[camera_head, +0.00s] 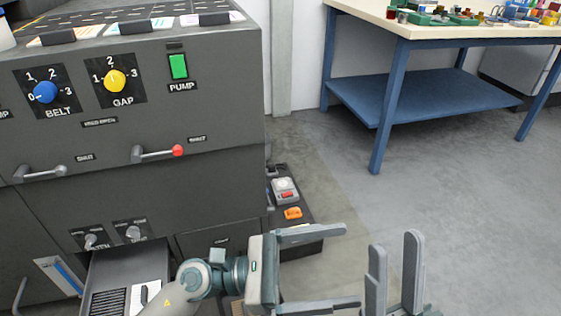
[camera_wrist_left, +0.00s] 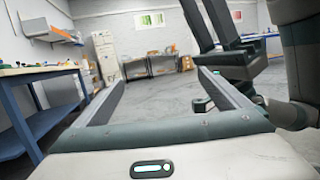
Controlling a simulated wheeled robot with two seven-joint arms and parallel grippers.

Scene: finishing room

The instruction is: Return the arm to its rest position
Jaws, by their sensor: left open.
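My left gripper (camera_head: 350,266) reaches in from the left, low in the head view, in front of the grey machine (camera_head: 130,190). Its two fingers are wide apart with nothing between them. The left wrist view also shows the open, empty left gripper (camera_wrist_left: 161,76). My right gripper (camera_head: 394,246) stands just to the right of it, fingers pointing up, with an empty gap between them. Part of the right gripper's arm lies below the picture.
The machine has a blue belt knob (camera_head: 45,92), a yellow gap knob (camera_head: 115,80), a green pump switch (camera_head: 178,66) and a red-tipped lever (camera_head: 177,151). An open drawer (camera_head: 125,270) is beside my left arm. A blue-legged table (camera_head: 425,95) stands back right. Floor between is clear.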

